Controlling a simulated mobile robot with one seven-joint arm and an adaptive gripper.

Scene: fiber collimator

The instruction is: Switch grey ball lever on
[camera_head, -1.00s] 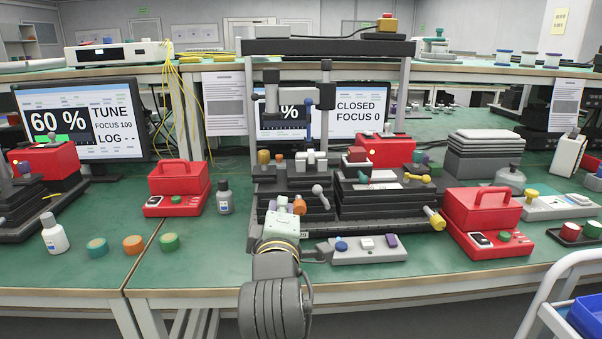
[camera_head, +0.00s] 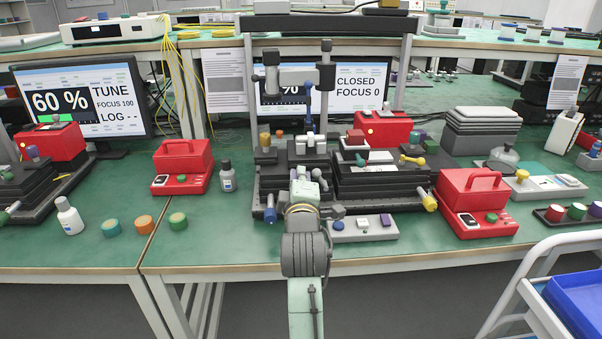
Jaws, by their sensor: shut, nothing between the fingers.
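The grey ball lever (camera_head: 316,174) is on the front of the dark central stage. Only a small grey rounded part of it shows just above my gripper, and the rest is hidden. My gripper (camera_head: 308,182) is shut and empty, seen from behind over the front of the stage. My own pale wrist hides most of its fingers, and I cannot tell whether they touch the lever. The monitor behind (camera_head: 359,95) reads CLOSED and FOCUS 0.
A blue knob (camera_head: 270,215) is left of my wrist, and a yellow knob (camera_head: 428,200) is at the stage's right. A small grey button box (camera_head: 348,231) lies in front. A red case (camera_head: 473,196) stands right. A grey frame (camera_head: 330,21) spans above.

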